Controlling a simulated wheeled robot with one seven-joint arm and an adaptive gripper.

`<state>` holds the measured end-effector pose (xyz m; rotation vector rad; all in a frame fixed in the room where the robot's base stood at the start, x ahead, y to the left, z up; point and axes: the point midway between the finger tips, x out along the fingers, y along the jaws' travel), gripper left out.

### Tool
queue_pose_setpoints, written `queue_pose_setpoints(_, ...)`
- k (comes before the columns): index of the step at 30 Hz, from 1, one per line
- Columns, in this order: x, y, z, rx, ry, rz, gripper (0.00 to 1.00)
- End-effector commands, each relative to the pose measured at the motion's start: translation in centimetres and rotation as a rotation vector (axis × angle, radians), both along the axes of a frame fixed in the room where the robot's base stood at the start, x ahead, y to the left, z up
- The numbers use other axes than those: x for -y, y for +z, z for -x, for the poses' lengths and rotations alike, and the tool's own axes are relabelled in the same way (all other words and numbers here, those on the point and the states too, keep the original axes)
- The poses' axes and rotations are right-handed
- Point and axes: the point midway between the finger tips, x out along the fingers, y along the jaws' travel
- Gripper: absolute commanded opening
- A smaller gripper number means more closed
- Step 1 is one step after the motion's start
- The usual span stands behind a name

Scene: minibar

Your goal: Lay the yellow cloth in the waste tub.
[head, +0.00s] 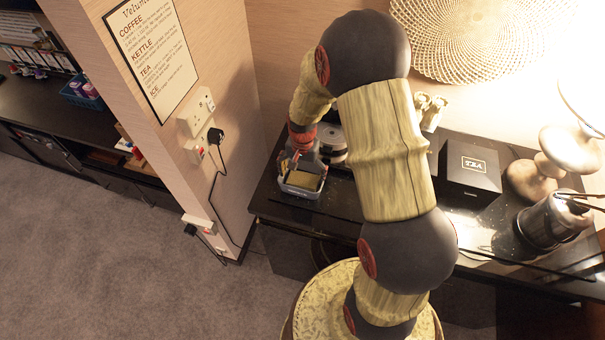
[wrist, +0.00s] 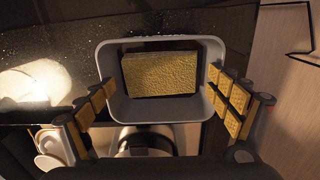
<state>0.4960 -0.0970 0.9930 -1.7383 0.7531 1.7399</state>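The yellow cloth (wrist: 160,73) is a flat, textured rectangle. It lies inside the small grey waste tub (wrist: 113,97), towards the far wall as the wrist view shows it. In the head view the tub (head: 287,189) stands at the left end of the dark counter, with the cloth (head: 304,180) showing inside. My gripper (wrist: 160,84) is open and empty above the tub, its padded fingers spread to either side of it. Whether any finger touches the tub, I cannot tell.
A black TEA box (head: 470,172), a white stand (head: 535,178) and a metal pot (head: 552,220) stand to the right on the counter. A round metallic item (head: 332,145) is close behind the tub. The wall with sockets (head: 195,117) is at the left.

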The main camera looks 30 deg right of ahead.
Motion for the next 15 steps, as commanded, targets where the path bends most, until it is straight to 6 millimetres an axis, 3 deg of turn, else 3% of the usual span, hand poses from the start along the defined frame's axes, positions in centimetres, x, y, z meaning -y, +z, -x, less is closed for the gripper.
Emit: queue_pose_setpoints(15, 0.01, 0.06, -0.02, 0.000, 0.000, 0.000, 1.00)
